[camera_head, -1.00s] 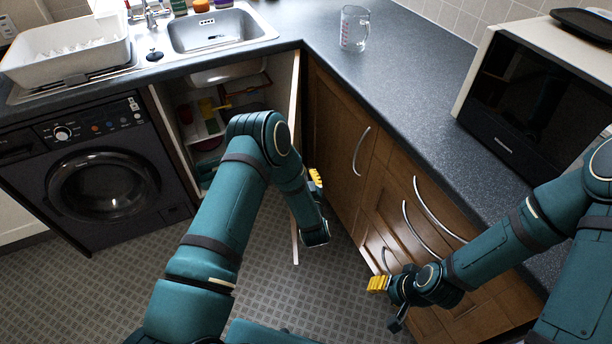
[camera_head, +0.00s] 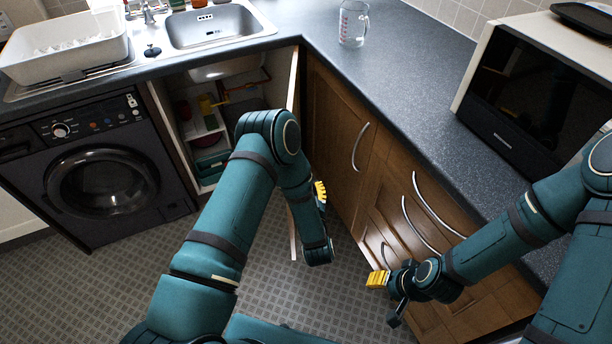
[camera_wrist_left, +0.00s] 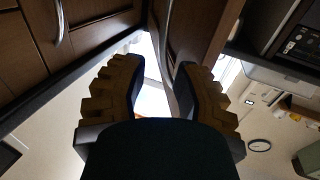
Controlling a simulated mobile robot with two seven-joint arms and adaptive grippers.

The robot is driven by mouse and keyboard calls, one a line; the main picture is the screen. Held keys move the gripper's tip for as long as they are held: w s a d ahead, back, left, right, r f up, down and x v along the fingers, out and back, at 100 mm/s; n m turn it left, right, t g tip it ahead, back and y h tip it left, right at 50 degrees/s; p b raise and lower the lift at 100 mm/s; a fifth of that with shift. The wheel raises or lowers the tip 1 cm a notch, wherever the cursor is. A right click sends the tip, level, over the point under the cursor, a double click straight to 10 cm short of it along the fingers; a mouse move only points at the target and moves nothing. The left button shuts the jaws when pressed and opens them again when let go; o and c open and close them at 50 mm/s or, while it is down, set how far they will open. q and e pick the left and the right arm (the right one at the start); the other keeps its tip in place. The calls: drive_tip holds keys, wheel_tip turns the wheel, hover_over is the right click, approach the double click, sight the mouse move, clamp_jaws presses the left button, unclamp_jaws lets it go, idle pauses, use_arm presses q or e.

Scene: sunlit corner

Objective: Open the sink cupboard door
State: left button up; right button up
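The sink cupboard door (camera_head: 293,90) stands swung wide open, seen nearly edge-on in the head view, with my left forearm hiding its middle. The sink cupboard (camera_head: 215,115) is open to view under the sink. My left gripper (camera_head: 320,193) is at the right of the door, on its outer-face side. In the left wrist view its two yellow-padded fingers (camera_wrist_left: 161,75) are apart, with a curved metal handle (camera_wrist_left: 168,45) showing between them; contact cannot be told. My right gripper (camera_head: 377,279) is in front of the drawers, its opening unclear.
A black washing machine (camera_head: 100,175) stands left of the cupboard. A wooden cupboard (camera_head: 335,120) and drawers (camera_head: 400,240) with curved handles stand close on the right. The worktop (camera_head: 400,70) holds a measuring jug (camera_head: 353,25) and a microwave (camera_head: 530,90). Tiled floor (camera_head: 250,280) is clear.

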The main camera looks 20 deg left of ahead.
use_arm(q)
drive_tip(key=v, duration=0.5)
drive_tip(key=shift+s, duration=0.15)
idle(0.3)
wheel_tip(320, 180, down, 5)
drive_tip(key=s+d+g+h, duration=0.1)
drive_tip(key=s+g+h, duration=0.2)
drive_tip(key=g+h, duration=0.4)
drive_tip(key=s+d+r+m+g+h, duration=0.1)
drive_tip(key=s+d+m+g+h, duration=0.1)
drive_tip(key=s+g, duration=0.5)
drive_tip(key=s+m+h, duration=0.1)
drive_tip(key=s+h, duration=0.1)
drive_tip(key=s, duration=0.4)
drive_tip(key=shift+d+r+g, duration=0.15)
drive_tip(key=shift+r+g, duration=0.15)
drive_tip(key=shift+r, duration=0.05)
